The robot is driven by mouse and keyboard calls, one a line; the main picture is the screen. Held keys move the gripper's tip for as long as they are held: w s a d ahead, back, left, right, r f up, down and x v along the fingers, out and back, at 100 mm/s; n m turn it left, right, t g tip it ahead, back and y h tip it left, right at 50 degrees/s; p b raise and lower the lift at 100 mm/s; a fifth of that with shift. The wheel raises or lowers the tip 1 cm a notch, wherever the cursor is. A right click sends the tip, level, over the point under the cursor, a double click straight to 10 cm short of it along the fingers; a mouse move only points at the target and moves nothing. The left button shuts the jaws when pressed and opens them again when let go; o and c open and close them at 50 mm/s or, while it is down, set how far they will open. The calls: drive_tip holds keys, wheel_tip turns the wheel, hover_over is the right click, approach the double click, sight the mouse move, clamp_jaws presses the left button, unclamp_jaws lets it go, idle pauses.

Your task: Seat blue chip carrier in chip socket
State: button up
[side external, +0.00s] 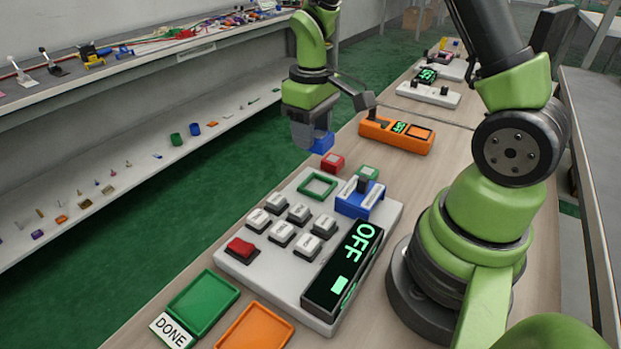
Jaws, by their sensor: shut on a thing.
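My gripper (312,132) points down above the far left end of the grey panel. It is shut on the blue chip carrier (322,144), a small blue block held between the fingers and partly hidden by them. On the panel (232,251) are a green square frame (318,186) and a blue fixture (358,203) with pale levers. I cannot tell for certain which is the chip socket. The carrier is apart from both, up and to the left of the blue fixture in the picture.
A red block (332,163) lies just below the carrier in the picture. The panel also has several white keys, a red button (241,249) and a display reading OFF (345,265). Green (203,303) and orange (255,329) trays stand in front; an orange fixture (396,134) stands behind.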

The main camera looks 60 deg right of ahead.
sight(312, 186)
wheel_tip(312, 186, down, 8)
drive_tip(key=shift+f, duration=0.1)
drive_tip(key=shift+f, duration=0.1)
idle(0.3)
drive_tip(key=shift+f, duration=0.5)
drive_tip(key=o, duration=1)
drive_tip(key=shift+c, duration=0.2)
